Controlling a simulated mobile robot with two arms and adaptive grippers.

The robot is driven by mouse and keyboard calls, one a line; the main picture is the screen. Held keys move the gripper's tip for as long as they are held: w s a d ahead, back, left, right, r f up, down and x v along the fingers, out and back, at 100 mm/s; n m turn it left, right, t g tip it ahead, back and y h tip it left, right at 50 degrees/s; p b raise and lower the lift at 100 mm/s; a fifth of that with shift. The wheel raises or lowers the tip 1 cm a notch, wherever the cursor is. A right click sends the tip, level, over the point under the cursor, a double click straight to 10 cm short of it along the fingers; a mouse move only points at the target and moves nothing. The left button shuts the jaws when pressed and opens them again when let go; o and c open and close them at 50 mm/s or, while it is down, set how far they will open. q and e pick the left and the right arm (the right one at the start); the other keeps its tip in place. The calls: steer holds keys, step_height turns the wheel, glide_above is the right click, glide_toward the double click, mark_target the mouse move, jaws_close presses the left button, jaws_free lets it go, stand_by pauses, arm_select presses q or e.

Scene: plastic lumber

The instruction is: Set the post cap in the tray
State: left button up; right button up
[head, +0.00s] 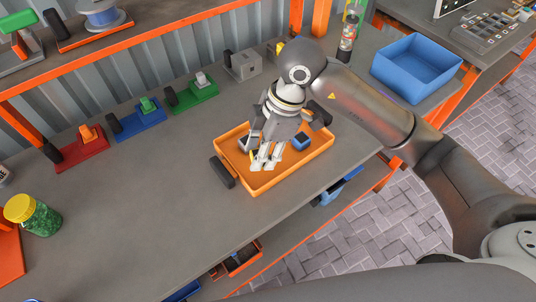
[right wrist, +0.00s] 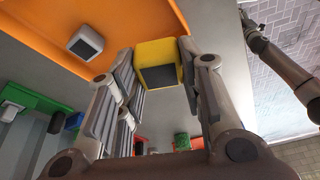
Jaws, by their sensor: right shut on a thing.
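The yellow post cap (right wrist: 155,52), a small block with a dark square face, sits between the fingers of my right gripper (right wrist: 166,72). Only a bit of yellow shows by the fingers in the head view. My right gripper (head: 265,163) is shut on it and points down over the orange tray (head: 284,181). I cannot tell whether the cap touches the tray floor. My left gripper is not seen.
Red (head: 82,152), blue (head: 138,122) and green (head: 192,94) fixtures stand along the back of the bench. A blue bin (head: 416,67) is at the right. A yellow-lidded jar (head: 32,214) is at the left. The bench left of the tray is clear.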

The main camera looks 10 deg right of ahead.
steer(key=w+f, duration=0.1)
steer(key=w+d+f, duration=0.1)
steer(key=f, duration=0.1)
steer(key=w+f, duration=0.1)
steer(key=shift+d+f, duration=0.15)
steer(key=shift+d, duration=0.05)
steer(key=f, duration=0.1)
steer(key=f+p, duration=0.1)
steer(key=f, duration=0.1)
steer(key=shift+w+d, duration=0.25)
steer(key=shift+f+p, duration=0.3)
steer(key=shift+f, duration=0.25)
steer(key=o, duration=0.7)
steer(key=shift+f, duration=0.1)
